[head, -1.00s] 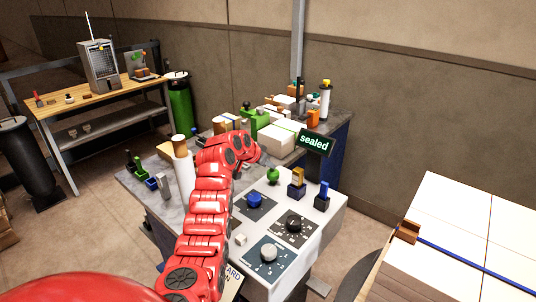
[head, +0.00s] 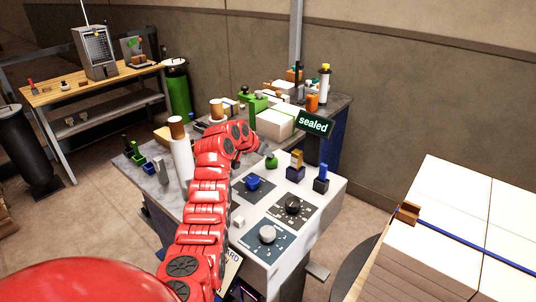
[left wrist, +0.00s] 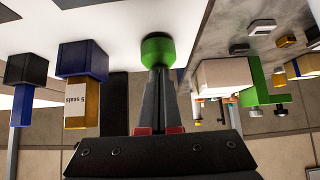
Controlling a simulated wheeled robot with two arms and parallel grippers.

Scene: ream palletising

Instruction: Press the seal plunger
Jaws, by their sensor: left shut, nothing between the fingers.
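The seal plunger, a green rounded knob (head: 271,162), stands on the white top of the console. It also shows in the left wrist view (left wrist: 157,50), at the upper middle. My left gripper (head: 263,150) is shut and empty, with its fingertips right at the knob. In the left wrist view the closed fingers (left wrist: 158,70) overlap the knob's edge. I cannot tell whether they touch it or how far it is pressed. A dark sign (head: 314,123) behind the console reads "sealed". My right gripper is not in view.
Beside the plunger stand a blue holder with a yellow block (head: 295,161) and a dark holder with a blue piece (head: 321,178). Dial panels (head: 268,235) lie nearer. White boxes (head: 275,123) sit behind, and a stack of paper (head: 450,220) is at right.

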